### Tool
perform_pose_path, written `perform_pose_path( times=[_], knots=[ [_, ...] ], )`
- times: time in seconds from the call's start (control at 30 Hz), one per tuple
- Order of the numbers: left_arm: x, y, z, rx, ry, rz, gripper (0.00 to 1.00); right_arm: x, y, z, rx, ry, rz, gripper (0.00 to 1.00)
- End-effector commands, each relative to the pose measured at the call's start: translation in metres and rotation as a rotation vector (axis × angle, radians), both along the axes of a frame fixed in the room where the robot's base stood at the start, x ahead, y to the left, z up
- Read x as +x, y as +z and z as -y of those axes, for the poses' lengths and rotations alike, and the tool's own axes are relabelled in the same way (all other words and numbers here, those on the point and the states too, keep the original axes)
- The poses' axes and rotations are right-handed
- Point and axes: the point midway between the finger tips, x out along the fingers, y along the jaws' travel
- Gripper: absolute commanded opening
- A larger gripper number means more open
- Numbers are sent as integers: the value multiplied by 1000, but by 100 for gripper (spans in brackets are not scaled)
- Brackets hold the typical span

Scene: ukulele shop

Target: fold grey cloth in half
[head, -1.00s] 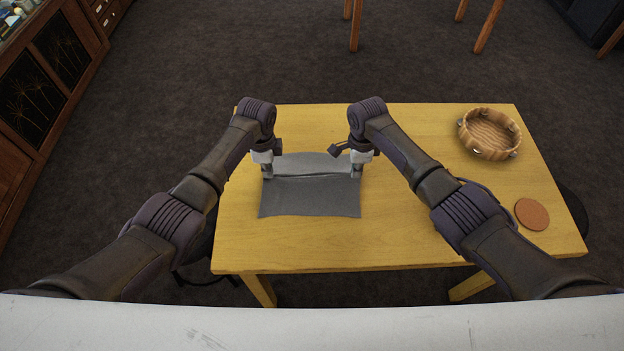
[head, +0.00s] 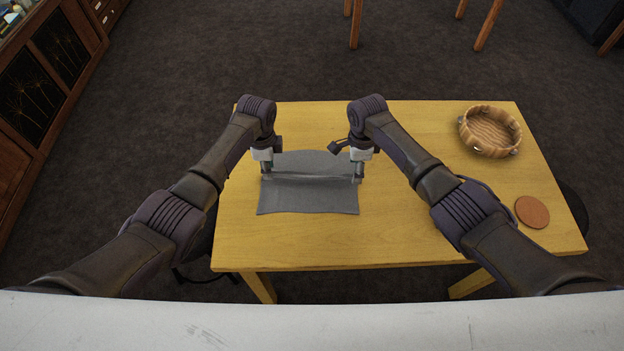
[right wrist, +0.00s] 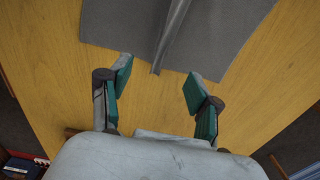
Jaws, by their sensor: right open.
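The grey cloth (head: 308,200) lies on the wooden table, left of its middle. A raised crease or ridge runs across it between my two grippers, with a flat part on the far side and another on the near side. My left gripper (head: 266,179) is at the ridge's left end; its fingers are too small to tell apart. My right gripper (head: 357,180) is at the ridge's right end. In the right wrist view, the right gripper (right wrist: 158,82) is open, and the end of the cloth's ridge (right wrist: 172,38) reaches between its fingertips without being clamped.
On the yellow wooden table (head: 420,235), a round wooden tambourine (head: 489,132) stands at the back right. A round brown disc (head: 532,212) lies near the right edge. The tabletop between the cloth and these is clear. A dark wooden cabinet (head: 45,75) stands at the left.

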Motion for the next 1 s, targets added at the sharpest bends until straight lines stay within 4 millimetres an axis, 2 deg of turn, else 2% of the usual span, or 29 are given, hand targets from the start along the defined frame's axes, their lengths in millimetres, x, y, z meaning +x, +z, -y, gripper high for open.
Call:
perform_pose_path(
  times=[0.1,0.13,0.3,0.53,0.77,1.0],
  knots=[
    [0,0,0,0,0,0,30,0,0,0,0,0,0,62],
    [0,0,0,0,0,0,33,0,0,0,0,0,0,62],
    [0,0,0,0,0,0,61,0,0,0,0,0,0,62],
    [0,0,0,0,0,0,63,0,0,0,0,0,0,62],
    [0,0,0,0,0,0,100,0,0,0,0,0,0,62],
    [0,0,0,0,0,0,100,0,0,0,0,0,0,62]
  ],
)
